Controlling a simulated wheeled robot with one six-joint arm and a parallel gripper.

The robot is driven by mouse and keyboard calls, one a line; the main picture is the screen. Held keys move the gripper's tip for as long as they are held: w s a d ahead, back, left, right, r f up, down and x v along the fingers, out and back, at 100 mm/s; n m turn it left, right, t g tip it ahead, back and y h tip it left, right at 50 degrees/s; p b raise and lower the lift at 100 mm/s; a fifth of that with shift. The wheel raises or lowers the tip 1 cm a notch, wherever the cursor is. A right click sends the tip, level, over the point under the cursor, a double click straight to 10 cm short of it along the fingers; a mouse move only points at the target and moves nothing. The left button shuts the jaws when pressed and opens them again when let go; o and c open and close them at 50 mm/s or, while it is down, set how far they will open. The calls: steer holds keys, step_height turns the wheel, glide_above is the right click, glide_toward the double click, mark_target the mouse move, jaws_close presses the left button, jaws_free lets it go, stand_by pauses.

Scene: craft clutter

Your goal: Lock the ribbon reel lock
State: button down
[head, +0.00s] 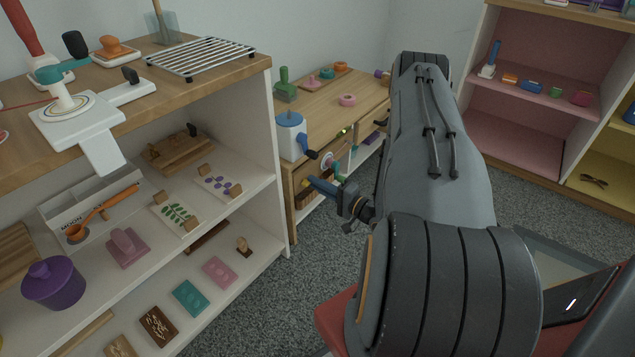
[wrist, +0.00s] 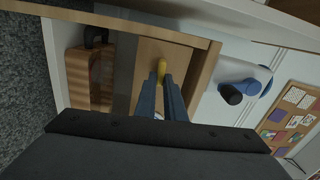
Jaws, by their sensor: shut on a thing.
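My gripper (head: 309,181) reaches the front of the low wooden cabinet in the head view, its blue-grey fingers pointing left. In the head view a round white and pink piece (head: 326,165) with a green handle sits just above my gripper on the cabinet front.
A white box with a blue top (head: 291,135) and dark-knobbed crank stands at the cabinet's near end; its crank (wrist: 238,90) shows close right of my fingers. A curved wooden piece (wrist: 90,76) sits in the open compartment. A full white shelf (head: 283,190) stands left. Carpet (head: 300,265) is clear.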

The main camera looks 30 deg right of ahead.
steer(key=shift+f+m, duration=0.1)
steer(key=shift+m, duration=0.4)
steer(key=c, duration=1.8)
jaws_free()
steer(key=shift+c, duration=0.2)
steer(key=shift+s, duration=0.1)
steer(key=p+v, duration=0.2)
steer(key=v, duration=0.5)
steer(key=shift+s+d, duration=0.15)
steer(key=shift+s, duration=0.1)
